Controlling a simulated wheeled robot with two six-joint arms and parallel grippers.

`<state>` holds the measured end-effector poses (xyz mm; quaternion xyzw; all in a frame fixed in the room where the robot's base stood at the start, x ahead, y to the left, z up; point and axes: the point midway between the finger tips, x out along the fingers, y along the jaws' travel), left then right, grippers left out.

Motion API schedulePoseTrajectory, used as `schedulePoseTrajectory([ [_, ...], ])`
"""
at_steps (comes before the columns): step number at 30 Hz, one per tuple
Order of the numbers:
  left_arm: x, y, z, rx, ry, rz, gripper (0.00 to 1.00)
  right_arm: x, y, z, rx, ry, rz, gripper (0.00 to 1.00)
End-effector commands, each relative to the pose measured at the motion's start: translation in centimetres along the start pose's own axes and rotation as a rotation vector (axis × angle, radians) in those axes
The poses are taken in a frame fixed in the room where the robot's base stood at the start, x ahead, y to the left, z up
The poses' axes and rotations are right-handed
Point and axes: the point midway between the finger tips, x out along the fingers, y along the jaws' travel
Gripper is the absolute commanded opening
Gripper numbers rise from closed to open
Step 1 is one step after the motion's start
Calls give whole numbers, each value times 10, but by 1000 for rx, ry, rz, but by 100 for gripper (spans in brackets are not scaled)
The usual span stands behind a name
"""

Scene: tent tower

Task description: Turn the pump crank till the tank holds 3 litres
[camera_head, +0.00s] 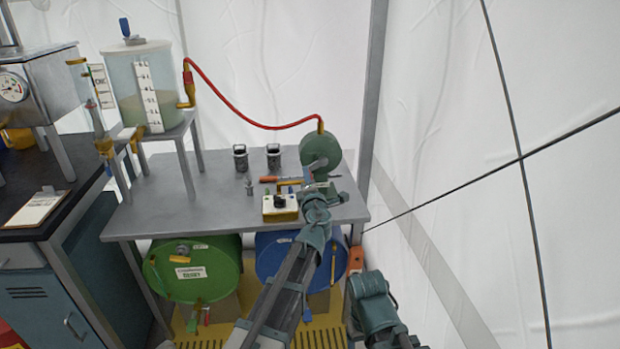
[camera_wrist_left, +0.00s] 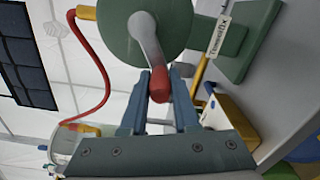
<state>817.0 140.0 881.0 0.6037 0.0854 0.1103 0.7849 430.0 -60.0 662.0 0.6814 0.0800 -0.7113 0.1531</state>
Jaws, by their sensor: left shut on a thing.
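The green round pump (camera_head: 318,148) stands at the right end of the grey table. In the left wrist view its housing (camera_wrist_left: 118,30) carries a grey crank arm (camera_wrist_left: 146,38) that ends in a red handle (camera_wrist_left: 160,85). My left gripper (camera_wrist_left: 160,98) is shut on this red handle. In the head view my left gripper (camera_head: 318,188) is in front of the pump and hides most of the crank. The clear tank (camera_head: 130,80) at the left has a white scale (camera_head: 149,97) and pale greenish liquid in it. The exact level is too small to read.
A red hose (camera_head: 245,122) links tank and pump. Green (camera_head: 195,270) and blue (camera_head: 275,258) drums lie beneath. A tent pole (camera_head: 371,90) rises close to the pump.

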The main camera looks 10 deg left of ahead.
Motion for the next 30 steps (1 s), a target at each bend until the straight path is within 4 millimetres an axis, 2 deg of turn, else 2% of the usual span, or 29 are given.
schedulePoseTrajectory([
  [9,0,6,-1,93,-1,1,0,-5,0,0,0,0,0,73],
  [24,0,6,-1,107,-1,1,0,-5,0,0,0,0,0,73],
  [25,0,6,-1,107,-1,1,32,-5,0,0,0,0,0,73],
  [29,0,6,-1,107,-1,1,56,-5,0,0,0,0,0,73],
  [30,0,6,-1,106,-1,1,59,-5,0,0,0,0,0,73],
])
